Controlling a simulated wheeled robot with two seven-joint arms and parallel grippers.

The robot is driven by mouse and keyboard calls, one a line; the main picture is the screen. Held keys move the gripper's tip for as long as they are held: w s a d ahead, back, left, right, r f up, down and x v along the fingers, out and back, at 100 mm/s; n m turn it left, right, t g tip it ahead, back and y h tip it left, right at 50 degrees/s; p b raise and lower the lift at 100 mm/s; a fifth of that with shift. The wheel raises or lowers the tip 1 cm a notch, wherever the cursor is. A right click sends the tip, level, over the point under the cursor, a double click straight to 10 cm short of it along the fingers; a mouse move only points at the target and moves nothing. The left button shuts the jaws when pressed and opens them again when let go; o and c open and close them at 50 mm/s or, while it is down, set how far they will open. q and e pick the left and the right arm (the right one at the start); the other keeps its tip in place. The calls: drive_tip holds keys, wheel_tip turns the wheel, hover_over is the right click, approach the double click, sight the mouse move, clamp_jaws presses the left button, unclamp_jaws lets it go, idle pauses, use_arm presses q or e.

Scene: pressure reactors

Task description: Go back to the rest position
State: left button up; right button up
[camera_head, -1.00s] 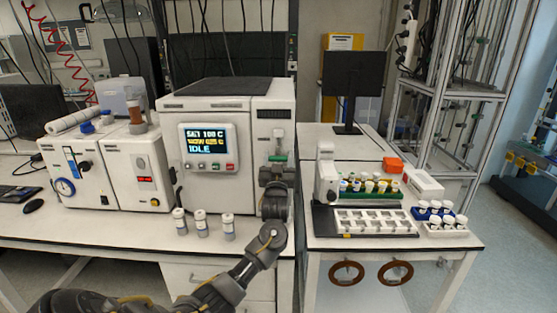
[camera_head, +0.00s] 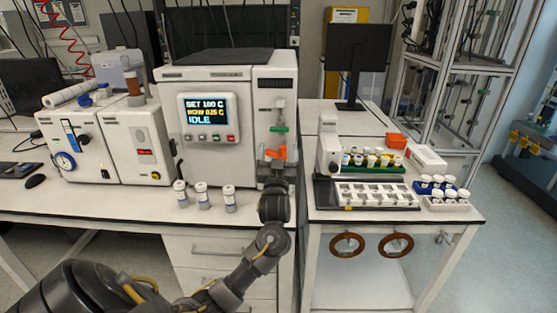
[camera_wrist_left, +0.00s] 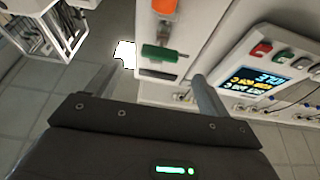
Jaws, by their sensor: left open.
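The white reactor (camera_head: 225,85) stands on the bench, its screen (camera_head: 204,110) reading SET 100 C and IDLE. On its right front are a green handle (camera_head: 280,129) and an orange handle (camera_head: 273,153). My left gripper (camera_head: 275,178) is in front of the reactor's right side, below the orange handle. In the left wrist view its two fingers are spread and nothing is between them; the green handle (camera_wrist_left: 160,53), orange handle (camera_wrist_left: 164,6) and screen (camera_wrist_left: 262,80) show beyond. Whether the gripper touches the reactor cannot be told. My right gripper is not in view.
Several small capped vials (camera_head: 202,196) stand on the bench left of my arm. A second table to the right holds a white tray (camera_head: 377,195), vial racks and a monitor (camera_head: 358,55). A two-part white instrument (camera_head: 110,140) stands at the left.

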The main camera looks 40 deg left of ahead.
use_arm(q)
drive_tip(key=shift+v, duration=0.95)
